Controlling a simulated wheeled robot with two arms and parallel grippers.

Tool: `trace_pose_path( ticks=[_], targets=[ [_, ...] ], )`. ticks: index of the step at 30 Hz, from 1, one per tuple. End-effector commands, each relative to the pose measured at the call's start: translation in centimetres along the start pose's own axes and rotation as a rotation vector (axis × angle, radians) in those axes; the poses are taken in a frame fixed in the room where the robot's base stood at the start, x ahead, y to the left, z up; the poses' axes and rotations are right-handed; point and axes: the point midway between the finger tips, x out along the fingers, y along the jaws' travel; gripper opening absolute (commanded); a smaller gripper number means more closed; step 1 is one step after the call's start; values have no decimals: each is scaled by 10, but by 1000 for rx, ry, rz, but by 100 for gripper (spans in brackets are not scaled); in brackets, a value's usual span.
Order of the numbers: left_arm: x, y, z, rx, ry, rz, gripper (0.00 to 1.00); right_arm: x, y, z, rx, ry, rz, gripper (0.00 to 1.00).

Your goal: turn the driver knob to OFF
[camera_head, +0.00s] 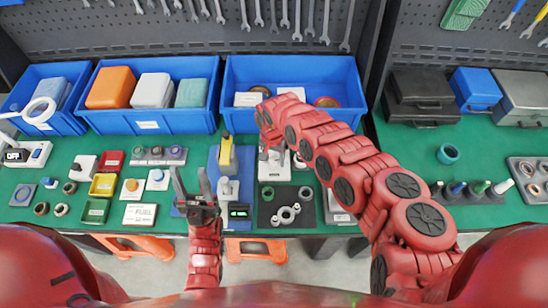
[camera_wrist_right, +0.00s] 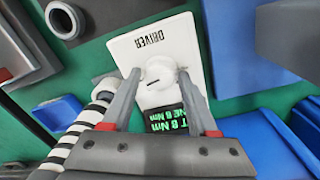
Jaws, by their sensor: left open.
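The driver unit is a white box (camera_wrist_right: 125,50) labelled DRIVER, upside down in the right wrist view. Its round white knob (camera_wrist_right: 160,72) has a dark pointer line, and a black display (camera_wrist_right: 172,118) shows green torque text. My right gripper (camera_wrist_right: 158,73) has one finger on each side of the knob, very close to it; whether they touch it is not clear. In the head view the box (camera_head: 271,174) is partly hidden by my right arm, and the knob is hard to make out. My left gripper (camera_head: 190,175) is open and empty, left of the box.
A blue press-like fixture with a yellow part (camera_head: 225,156) stands left of the driver. A dark mat with grey rings (camera_head: 286,214) lies in front of it. Blue bins (camera_head: 232,121) stand behind. Small colored boxes (camera_head: 103,185) and a white OFF switch unit (camera_head: 25,153) are further left.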

Motion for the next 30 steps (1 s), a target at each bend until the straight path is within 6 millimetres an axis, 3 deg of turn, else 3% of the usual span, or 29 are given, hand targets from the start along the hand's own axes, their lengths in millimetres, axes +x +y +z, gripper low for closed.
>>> trace_pose_path(
  ticks=[1, 9, 20, 30],
  targets=[
    [0, 0, 0, 0, 0, 0, 50, 0, 0, 0, 0, 0, 0, 49],
    [0, 0, 0, 0, 0, 0, 50, 0, 0, 0, 1, 0, 0, 0],
    [-2, 0, 0, 0, 0, 0, 50, 0, 0, -1, -38, 2, 0, 0],
    [-12, 1, 2, 0, 0, 0, 50, 1, 1, -1, -259, 12, 2, 0]
  ],
)
